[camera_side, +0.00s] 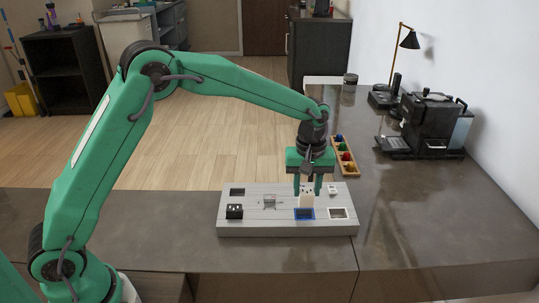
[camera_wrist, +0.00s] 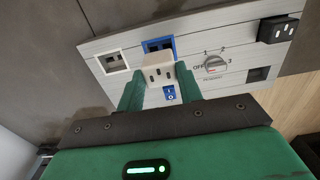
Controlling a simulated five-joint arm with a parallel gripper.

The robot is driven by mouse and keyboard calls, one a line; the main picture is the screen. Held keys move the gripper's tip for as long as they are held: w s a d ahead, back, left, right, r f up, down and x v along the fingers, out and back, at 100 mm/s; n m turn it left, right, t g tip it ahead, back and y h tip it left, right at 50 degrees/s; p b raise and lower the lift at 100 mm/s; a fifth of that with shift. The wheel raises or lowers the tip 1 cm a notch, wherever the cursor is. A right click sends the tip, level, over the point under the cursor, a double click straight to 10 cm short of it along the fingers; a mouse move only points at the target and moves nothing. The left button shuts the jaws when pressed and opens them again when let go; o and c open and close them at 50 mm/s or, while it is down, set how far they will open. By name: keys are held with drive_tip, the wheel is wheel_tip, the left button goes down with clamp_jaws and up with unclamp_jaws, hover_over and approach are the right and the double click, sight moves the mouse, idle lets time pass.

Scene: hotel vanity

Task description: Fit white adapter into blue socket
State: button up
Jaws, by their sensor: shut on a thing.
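The white adapter (camera_side: 306,200) is held between the two green fingers of my gripper (camera_side: 308,189), just above the grey panel. The blue socket (camera_side: 304,214) is a blue-rimmed opening at the panel's front edge, right of the middle. In the wrist view my gripper (camera_wrist: 158,84) is shut on the white adapter (camera_wrist: 157,73), whose slotted face shows. The adapter overlaps the lower edge of the blue socket (camera_wrist: 155,44) in that view. Whether the adapter touches the panel is hard to tell.
The grey panel (camera_side: 270,228) also carries a black adapter (camera_side: 234,211), a rotary dial (camera_side: 269,201), a dark opening (camera_side: 237,192) and a white-rimmed socket (camera_side: 338,213). A wooden tray (camera_side: 346,170) with coloured balls lies behind it. A black coffee machine (camera_side: 430,120) stands back right.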

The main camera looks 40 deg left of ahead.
sight(306, 202)
drive_tip(key=shift+f, duration=2.45)
drive_tip(key=shift+f, duration=0.25)
drive_tip(key=o, duration=1.1)
drive_tip(key=shift+c, duration=0.2)
drive_tip(key=shift+r, duration=0.1)
wheel_tip(306, 202, up, 7)
drive_tip(key=shift+r, duration=0.35)
drive_tip(key=shift+s, duration=0.1)
